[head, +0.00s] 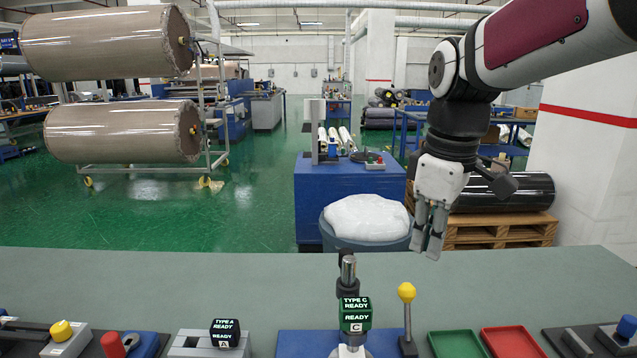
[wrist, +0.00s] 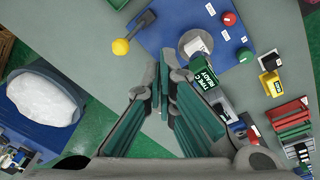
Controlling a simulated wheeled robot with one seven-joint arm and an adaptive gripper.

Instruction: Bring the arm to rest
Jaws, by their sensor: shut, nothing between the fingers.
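My arm comes in from the upper right of the head view and bends down at a dark joint. My gripper (head: 431,244) hangs pointing down above the far part of the grey-green worktop (head: 200,277). Its fingers are together with nothing between them, and it touches nothing that I can see. In the wrist view the gripper (wrist: 163,88) shows at the centre, with the worktop beneath it.
On the worktop's near side stand a green "TYPE C READY" block (head: 355,312), a yellow-knobbed lever (head: 406,293), a black "TYPE A" block (head: 225,332), a green tray (head: 457,344) and a red tray (head: 512,342). A bin (head: 367,242) with white wrapping stands beyond. The worktop's far strip is clear.

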